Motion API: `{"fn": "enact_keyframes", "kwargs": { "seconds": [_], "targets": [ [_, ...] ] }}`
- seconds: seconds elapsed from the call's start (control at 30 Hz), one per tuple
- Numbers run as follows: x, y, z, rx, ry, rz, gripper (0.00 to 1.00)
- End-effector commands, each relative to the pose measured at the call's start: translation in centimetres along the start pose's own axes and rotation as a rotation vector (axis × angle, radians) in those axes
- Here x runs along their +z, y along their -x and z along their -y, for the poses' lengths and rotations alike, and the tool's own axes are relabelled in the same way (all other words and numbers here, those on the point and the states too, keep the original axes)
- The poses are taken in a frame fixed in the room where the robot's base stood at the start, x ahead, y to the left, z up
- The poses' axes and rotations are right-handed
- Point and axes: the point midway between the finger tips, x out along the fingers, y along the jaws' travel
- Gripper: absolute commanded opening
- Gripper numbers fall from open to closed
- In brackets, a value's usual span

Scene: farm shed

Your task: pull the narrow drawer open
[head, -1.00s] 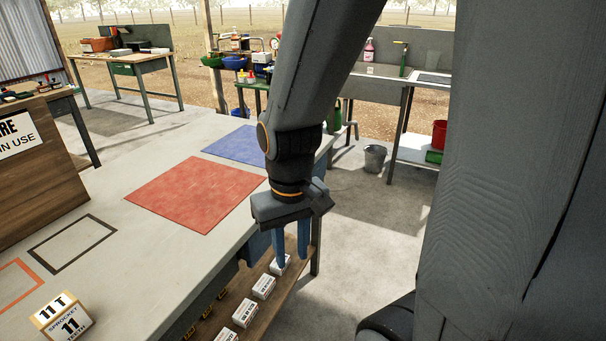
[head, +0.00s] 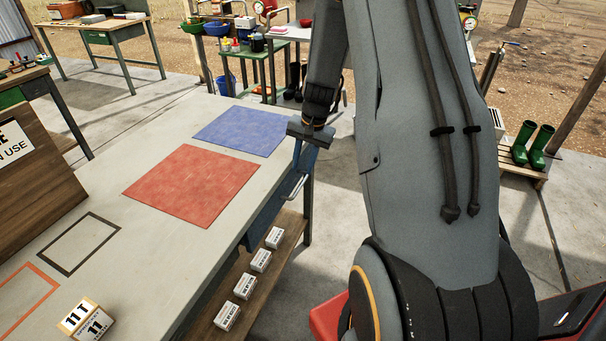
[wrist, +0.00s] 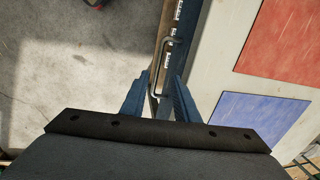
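The blue drawer (head: 264,217) is under the right edge of the grey workbench. Its pale bar handle (head: 297,187) sticks out from the front, near the bench's far corner. My gripper (head: 302,158) is at that far corner, pointing down, a little beyond the handle in the head view. In the wrist view my gripper (wrist: 163,82) has its two blue fingers spread apart. The handle (wrist: 154,75) appears between them there, and nothing is clamped. I cannot tell how deep the fingertips are relative to the bar. The drawer looks closed.
On the bench top (head: 150,240) lie a red mat (head: 188,188) and a blue mat (head: 243,131). A wooden lower shelf (head: 290,233) with several white boxes runs below the drawer. The concrete floor right of the bench is partly covered by my arm.

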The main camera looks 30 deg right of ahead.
Motion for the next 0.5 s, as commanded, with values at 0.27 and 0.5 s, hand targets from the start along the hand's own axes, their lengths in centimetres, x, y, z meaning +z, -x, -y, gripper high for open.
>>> {"fn": "enact_keyframes", "kwargs": {
  "seconds": [0.27, 0.5],
  "targets": [
    [-1.4, -1.6, -0.5, -0.008, -0.047, -0.002, 0.28],
    [-1.3, -4.9, -0.5, -0.007, -0.046, -0.002, 0.28]
  ]
}}
